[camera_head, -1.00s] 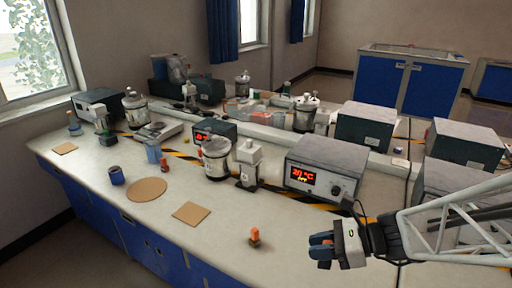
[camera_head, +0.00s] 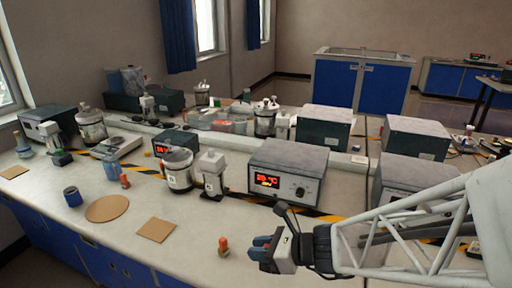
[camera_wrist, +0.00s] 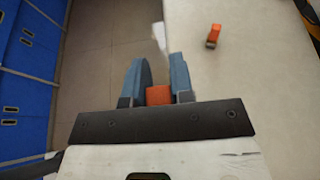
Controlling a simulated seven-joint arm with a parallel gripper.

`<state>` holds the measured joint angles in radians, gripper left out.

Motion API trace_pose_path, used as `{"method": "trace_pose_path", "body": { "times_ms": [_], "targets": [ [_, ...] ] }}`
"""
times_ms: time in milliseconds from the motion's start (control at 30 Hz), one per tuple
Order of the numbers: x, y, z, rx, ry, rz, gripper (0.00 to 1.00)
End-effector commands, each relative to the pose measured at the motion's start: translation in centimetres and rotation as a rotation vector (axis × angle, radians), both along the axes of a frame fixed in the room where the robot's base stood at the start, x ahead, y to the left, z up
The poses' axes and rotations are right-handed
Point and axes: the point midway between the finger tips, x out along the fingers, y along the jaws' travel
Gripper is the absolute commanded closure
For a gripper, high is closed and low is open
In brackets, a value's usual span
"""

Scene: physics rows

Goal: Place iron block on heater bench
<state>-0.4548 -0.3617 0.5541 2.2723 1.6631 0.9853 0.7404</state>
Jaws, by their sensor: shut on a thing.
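My gripper (camera_head: 259,248) is over the front edge of the bench, its blue fingers pointing left. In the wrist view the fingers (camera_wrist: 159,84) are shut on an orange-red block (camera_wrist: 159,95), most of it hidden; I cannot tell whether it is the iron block. A similar small orange-topped block (camera_head: 223,245) stands on the bench just left of the gripper; it also shows in the wrist view (camera_wrist: 213,36), apart from the fingers. A grey box with a red temperature display (camera_head: 287,168), possibly the heater, stands on the bench behind my gripper.
The bench (camera_head: 190,258) carries a square brown mat (camera_head: 156,230), a round brown mat (camera_head: 107,208), a blue cup (camera_head: 72,196), a metal vessel (camera_head: 178,170) and a white-topped device (camera_head: 212,175). Floor (camera_wrist: 110,40) shows beyond the front edge.

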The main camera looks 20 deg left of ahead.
Motion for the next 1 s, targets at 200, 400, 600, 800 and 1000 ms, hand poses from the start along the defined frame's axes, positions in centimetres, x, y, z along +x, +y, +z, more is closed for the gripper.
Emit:
{"method": "trace_pose_path", "body": {
  "times_ms": [200, 400, 600, 800, 1000],
  "targets": [
    [0.0, 0.0, -5.9, -0.003, 0.006, 0.000, 1.00],
    [0.0, 0.0, -10.5, -0.001, 0.004, 0.001, 1.00],
    [0.0, 0.0, -12.3, 0.000, 0.000, 0.000, 1.00],
    [0.0, 0.0, -12.6, 0.000, -0.001, 0.000, 1.00],
    [0.0, 0.0, -12.5, 0.000, -0.001, 0.000, 1.00]
  ]
}}
